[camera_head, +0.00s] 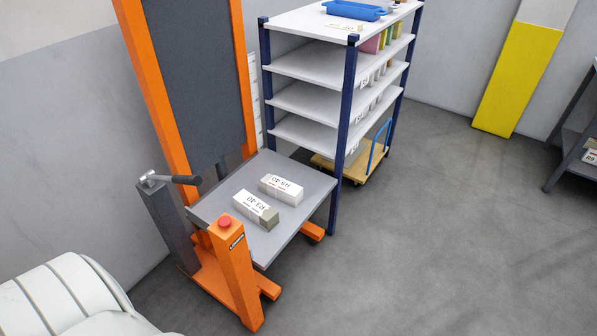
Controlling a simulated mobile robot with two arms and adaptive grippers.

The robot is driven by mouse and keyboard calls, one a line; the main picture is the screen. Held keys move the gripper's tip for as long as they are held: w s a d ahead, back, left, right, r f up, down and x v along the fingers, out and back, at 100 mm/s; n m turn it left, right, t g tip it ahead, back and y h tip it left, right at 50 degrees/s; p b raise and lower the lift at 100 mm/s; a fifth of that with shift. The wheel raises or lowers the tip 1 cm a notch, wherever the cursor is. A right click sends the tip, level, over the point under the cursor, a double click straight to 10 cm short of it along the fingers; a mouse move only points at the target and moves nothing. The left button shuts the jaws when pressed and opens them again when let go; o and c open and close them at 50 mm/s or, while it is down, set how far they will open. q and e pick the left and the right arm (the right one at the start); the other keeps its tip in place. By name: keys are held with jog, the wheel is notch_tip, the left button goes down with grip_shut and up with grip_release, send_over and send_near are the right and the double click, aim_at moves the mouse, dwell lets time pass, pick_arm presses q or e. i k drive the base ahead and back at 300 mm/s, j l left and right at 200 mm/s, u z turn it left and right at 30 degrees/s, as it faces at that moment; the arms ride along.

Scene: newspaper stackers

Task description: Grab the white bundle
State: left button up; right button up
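Two small block-shaped bundles lie side by side on the grey platform (308,188) of an orange lift. The farther one is a white bundle (281,188) with a white label on top. The nearer one is a greyer bundle (268,215), also with a white label across it. The label print appears upside down and is hard to read. A narrow strip of platform shows between the two bundles. Neither of my grippers is in view, and nothing touches the bundles.
An orange post with a red button (225,221) stands before the platform, and a dark lever handle (177,179) sits left. A white shelf rack (305,62) with blue posts stands behind. A wooden trolley (355,172) is under it. Open floor (430,230) lies right.

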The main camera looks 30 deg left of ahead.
aim_at(274, 185)
jog(key=i+l+u, duration=0.1)
jog(key=i+u, duration=0.25)
jog(key=i, duration=0.2)
jog(key=i+l+u, duration=0.3)
jog(key=i, duration=0.25)
jog(key=i+l+u, duration=0.35)
jog(key=i, duration=0.15)
